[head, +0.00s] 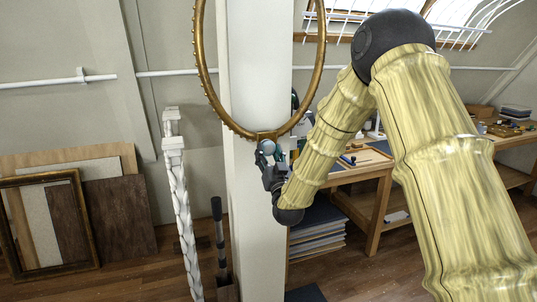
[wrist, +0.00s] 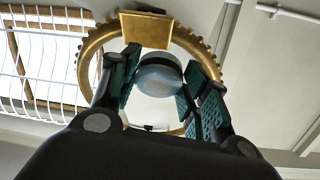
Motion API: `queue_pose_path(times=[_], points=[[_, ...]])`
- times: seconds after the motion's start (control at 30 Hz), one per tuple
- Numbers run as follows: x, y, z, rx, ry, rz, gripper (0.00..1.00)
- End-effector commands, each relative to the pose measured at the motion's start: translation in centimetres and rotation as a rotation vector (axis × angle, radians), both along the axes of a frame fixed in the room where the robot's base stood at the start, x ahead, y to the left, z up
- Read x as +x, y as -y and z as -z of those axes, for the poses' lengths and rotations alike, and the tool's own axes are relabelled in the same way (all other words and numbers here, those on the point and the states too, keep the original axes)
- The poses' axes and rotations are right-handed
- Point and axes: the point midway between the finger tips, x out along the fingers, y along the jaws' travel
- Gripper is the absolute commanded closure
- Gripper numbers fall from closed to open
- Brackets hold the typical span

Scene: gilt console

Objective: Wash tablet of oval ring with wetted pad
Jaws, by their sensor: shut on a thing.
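The gilt oval ring (head: 199,62) hangs upright in front of a pale post, its lower end low in the head view. The tablet (head: 267,135) is a small gold plate at the ring's bottom; it also shows in the wrist view (wrist: 146,30). My gripper (head: 267,156) is just below it, shut on a round, pale blue-white pad (wrist: 159,78). The pad shows between the green-lined fingers. It sits close under the tablet; I cannot tell whether they touch.
The pale post (head: 258,220) stands right behind my gripper. A white twisted column (head: 178,205) stands to the left, near framed panels (head: 45,225) leaning on the wall. A workbench (head: 375,172) with tools is behind my arm.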

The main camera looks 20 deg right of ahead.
Motion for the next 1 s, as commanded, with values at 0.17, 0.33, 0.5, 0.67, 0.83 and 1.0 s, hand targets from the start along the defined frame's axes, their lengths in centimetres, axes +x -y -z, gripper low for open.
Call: queue_pose_path(times=[0.17, 0.33, 0.5, 0.67, 0.83, 1.0], points=[[0.0, 0.0, 0.0, 0.0, 0.0, 0.0, 0.73], [-0.5, 0.0, 0.0, 0.0, -0.001, 0.0, 0.73], [-1.8, 0.0, 0.1, 0.0, -0.001, 0.0, 0.73], [-2.8, 0.1, 0.0, 0.0, -0.001, 0.0, 0.73], [-3.0, 0.1, 0.0, 0.0, 0.0, 0.0, 0.73], [-3.0, 0.1, 0.0, 0.0, 0.0, 0.0, 0.73]])
